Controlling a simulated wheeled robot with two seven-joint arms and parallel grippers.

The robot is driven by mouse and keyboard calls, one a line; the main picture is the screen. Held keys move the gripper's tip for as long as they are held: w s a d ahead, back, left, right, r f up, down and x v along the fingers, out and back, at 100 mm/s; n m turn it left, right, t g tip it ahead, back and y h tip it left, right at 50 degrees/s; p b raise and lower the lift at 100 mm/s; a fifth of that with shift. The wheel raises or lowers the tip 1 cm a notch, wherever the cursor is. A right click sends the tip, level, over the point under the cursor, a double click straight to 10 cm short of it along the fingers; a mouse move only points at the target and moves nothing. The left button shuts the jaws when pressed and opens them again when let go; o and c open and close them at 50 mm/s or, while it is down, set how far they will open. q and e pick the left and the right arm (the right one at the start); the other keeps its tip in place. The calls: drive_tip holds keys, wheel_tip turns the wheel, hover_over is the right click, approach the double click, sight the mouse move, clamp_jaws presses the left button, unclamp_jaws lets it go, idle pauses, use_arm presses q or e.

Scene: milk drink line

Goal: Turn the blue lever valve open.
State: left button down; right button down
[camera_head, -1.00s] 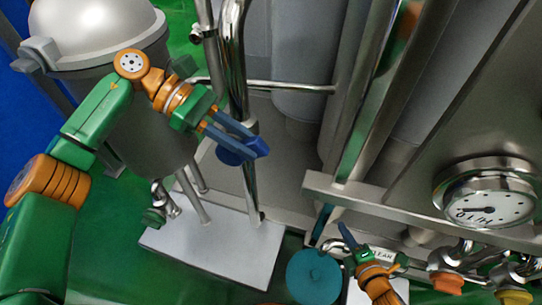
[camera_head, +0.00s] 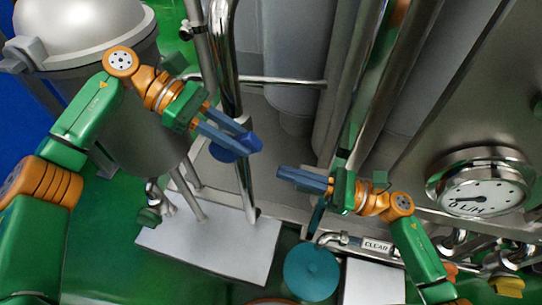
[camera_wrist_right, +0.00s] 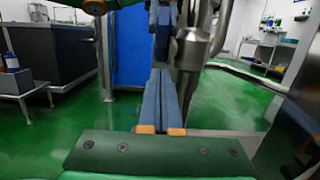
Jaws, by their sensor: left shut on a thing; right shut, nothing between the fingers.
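The blue lever valve (camera_head: 223,154) sits on a vertical steel pipe at the upper left middle of the head view. My left gripper (camera_head: 246,143) has its blue fingers at the valve and is shut on its lever. The fingers and the similar blue colour partly hide the lever, so its exact angle is hard to tell. My right gripper (camera_head: 281,173) is shut and empty, to the right of the pipe and a little lower in the picture, apart from the valve. Its closed fingers (camera_wrist_right: 165,78) point forward in the right wrist view.
A grey domed tank (camera_head: 85,35) stands at the left. A white platform (camera_head: 225,245) lies below the pipe. A round teal object (camera_head: 311,272) is at the bottom. A dial gauge (camera_head: 480,183) and an orange-and-steel fitting row are at the right. Steel pipes crowd the middle.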

sight(256, 151)
drive_tip(key=shift+w+a+r, duration=0.2)
drive_tip(key=shift+a+r, duration=0.4)
drive_tip(key=shift+a, duration=0.05)
drive_tip(key=shift+w+a+r, duration=0.25)
drive_tip(key=shift+a+r, duration=0.35)
drive_tip(key=shift+a, duration=0.1)
drive_tip(key=shift+w+a+r, duration=0.2)
drive_tip(key=shift+a+r, duration=0.4)
drive_tip(key=shift+a, duration=0.05)
drive_tip(key=shift+a+r, duration=0.25)
drive_tip(key=shift+r, duration=0.45)
use_arm(q)
drive_tip(key=c, duration=0.7)
unclamp_jaws()
drive_tip(key=shift+f, duration=0.1)
use_arm(e)
drive_tip(key=shift+w+a, duration=0.1)
use_arm(q)
drive_tip(key=shift+a, duration=0.1)
